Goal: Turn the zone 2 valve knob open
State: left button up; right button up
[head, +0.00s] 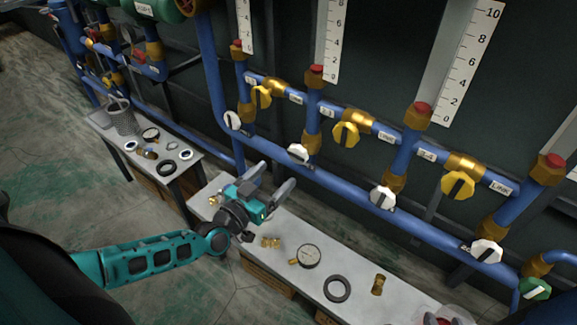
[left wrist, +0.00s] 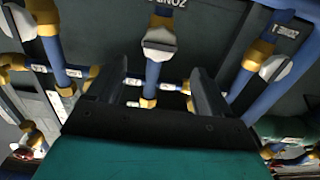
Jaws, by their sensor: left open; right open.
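In the head view the second white knob (head: 298,152) on the lower blue pipe appears to be the same one. My left gripper (head: 273,178) is open and empty, in front of the pipe and below this knob. My right gripper does not show.
Other white knobs (head: 383,197) and yellow knobs (head: 346,134) line the blue pipes. A green knob (head: 535,289) is at lower right. A grey bench (head: 345,263) below holds a gauge (head: 308,256), a black ring (head: 337,288) and brass fittings. A smaller table (head: 180,180) stands left.

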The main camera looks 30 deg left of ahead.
aim_at(296, 156)
pick_arm(q)
jog(key=w+b, duration=0.1)
jog(key=w, duration=0.1)
jog(key=w+b, duration=0.1)
jog(key=w, duration=0.2)
jog(key=w+d+b, duration=0.1)
jog(key=w+b, duration=0.1)
jog(key=w, duration=0.1)
jog(key=shift+w+f, duration=0.1)
jog(key=shift+f, duration=0.05)
jog(key=c, duration=1)
jog(key=n, duration=0.3)
jog(key=shift+c, duration=0.2)
jog(key=shift+n, duration=0.8)
